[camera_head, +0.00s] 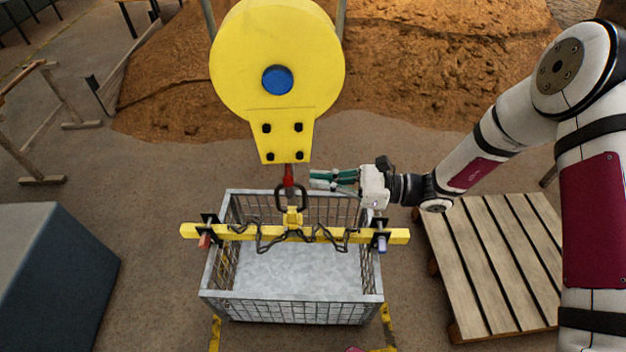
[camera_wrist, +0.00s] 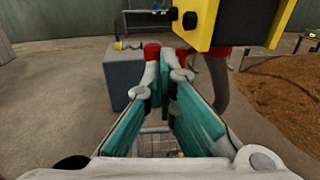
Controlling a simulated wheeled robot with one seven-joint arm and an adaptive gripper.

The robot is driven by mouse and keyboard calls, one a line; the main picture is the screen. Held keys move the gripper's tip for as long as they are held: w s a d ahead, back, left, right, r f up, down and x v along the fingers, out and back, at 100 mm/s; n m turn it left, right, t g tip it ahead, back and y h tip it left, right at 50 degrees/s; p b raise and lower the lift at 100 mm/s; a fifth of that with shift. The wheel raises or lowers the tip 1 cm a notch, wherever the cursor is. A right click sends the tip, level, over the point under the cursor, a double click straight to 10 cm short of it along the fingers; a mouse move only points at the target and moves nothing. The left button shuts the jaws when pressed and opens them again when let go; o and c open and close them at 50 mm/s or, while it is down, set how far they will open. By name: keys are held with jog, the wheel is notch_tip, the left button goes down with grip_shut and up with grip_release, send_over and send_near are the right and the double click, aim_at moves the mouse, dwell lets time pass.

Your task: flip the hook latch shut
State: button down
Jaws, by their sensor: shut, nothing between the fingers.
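The hook (camera_head: 291,198) hangs under the yellow hoist block (camera_head: 277,85), with a red part (camera_head: 288,178) at its top. The hook is around or against the yellow lug (camera_head: 293,217) on the lifting beam; I cannot tell which. The latch is too small to make out, so its position is unclear. My gripper (camera_head: 312,180) is shut and empty, just right of the hook's upper part, its teal fingers pointing left. In the wrist view the fingers (camera_wrist: 166,78) converge beside the yellow and black block (camera_wrist: 245,25); contact with the hook is unclear.
The yellow beam (camera_head: 395,236) with dark chains lies across the metal mesh basket (camera_head: 290,310). A wooden pallet (camera_head: 490,265) stands at right, below my arm. A dark grey box (camera_head: 60,280) stands at left. Brown grain heaps (camera_head: 430,70) lie behind.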

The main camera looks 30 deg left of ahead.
jog(key=w+b+v, duration=0.1)
jog(key=v, duration=1)
jog(key=s+d+r+n+h+p, duration=0.1)
jog(key=s+d+r+n+h, duration=0.35)
jog(key=r, duration=0.25)
jog(key=s+d+r+n+h, duration=0.3)
jog(key=s+d+r+h, duration=0.15)
jog(key=r, duration=0.25)
jog(key=s+d+r+n+t+h+p, duration=0.1)
jog(key=s+d+r+n+t+h, duration=0.2)
jog(key=d, duration=0.7)
jog(key=s+d+r+n+t+h+p, duration=0.1)
jog(key=s+d+r+n+t+h, duration=0.2)
jog(key=s+d+r+t, duration=0.4)
jog(key=s+d+h, duration=0.1)
jog(key=s+d, duration=0.1)
jog(key=d, duration=0.2)
jog(key=shift+s+r+t+h, duration=0.15)
jog(key=shift+r+t+h, duration=0.15)
jog(key=shift+r+h, duration=0.1)
